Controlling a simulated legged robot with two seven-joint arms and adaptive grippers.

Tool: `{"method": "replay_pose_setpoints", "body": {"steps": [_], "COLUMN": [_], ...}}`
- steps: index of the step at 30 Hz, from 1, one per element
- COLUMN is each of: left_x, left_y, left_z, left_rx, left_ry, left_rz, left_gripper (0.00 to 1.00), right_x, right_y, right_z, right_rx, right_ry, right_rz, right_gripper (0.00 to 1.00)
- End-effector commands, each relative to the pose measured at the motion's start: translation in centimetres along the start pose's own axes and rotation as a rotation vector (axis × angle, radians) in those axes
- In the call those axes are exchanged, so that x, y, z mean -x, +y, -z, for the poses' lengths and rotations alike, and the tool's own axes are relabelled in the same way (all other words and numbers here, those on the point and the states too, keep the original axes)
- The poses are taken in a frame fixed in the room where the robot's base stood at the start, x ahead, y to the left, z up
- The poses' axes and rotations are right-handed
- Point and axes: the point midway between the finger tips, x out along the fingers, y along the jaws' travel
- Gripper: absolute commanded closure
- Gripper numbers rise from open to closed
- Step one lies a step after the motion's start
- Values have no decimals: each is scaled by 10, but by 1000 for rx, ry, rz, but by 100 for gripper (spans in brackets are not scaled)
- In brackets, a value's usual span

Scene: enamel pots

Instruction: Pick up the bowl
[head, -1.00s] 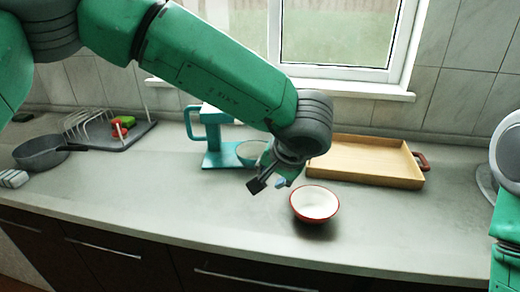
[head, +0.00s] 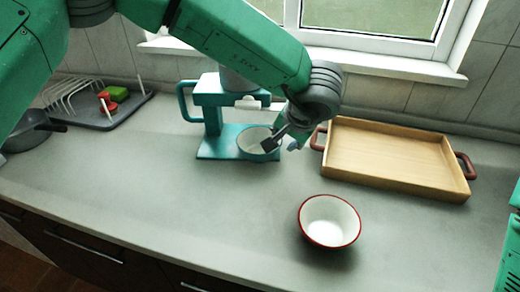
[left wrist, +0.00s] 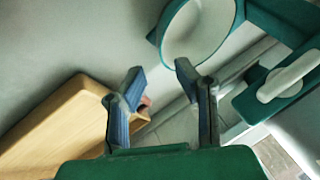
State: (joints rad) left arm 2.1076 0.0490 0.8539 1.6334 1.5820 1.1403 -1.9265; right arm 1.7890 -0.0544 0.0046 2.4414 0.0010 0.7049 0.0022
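A white bowl with a red rim (head: 329,221) sits upright and empty on the counter, right of centre in the head view. A second bowl, white inside with a teal outside (head: 258,143), stands on the base of a teal machine and fills the top of the left wrist view (left wrist: 198,30). My left gripper (head: 280,142) is in front of the right edge of this teal bowl in the head view. In the left wrist view its two fingers (left wrist: 159,74) are apart with nothing between them. My right gripper is out of view.
The teal machine (head: 210,110) stands behind at the centre. A wooden tray (head: 395,160) with brown handles lies to its right. A dish rack (head: 75,92) and a dark pan (head: 28,134) are at the left. The counter's front middle is clear.

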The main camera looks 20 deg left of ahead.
Motion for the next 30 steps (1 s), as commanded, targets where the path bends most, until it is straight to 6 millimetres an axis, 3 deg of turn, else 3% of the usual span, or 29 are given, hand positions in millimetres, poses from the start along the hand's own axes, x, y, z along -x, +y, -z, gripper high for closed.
{"method": "replay_pose_setpoints", "body": {"steps": [3,11,19,26,27,29,30], "left_x": [-14,-29,-69,-71,-71,-71,-71], "left_y": [3,2,-2,-3,-2,-2,-2], "left_z": [1,2,3,3,4,4,4], "left_rx": [-1,-1,-1,-1,-2,-2,-2], "left_ry": [1,0,0,3,3,2,2], "left_rz": [0,3,0,0,0,1,1], "left_gripper": [73,73,73,73,76,97,100], "right_x": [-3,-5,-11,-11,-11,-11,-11], "right_y": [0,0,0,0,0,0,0], "right_z": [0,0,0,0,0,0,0], "right_rx": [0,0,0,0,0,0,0], "right_ry": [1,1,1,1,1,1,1], "right_rz": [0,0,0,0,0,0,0], "right_gripper": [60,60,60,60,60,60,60]}}
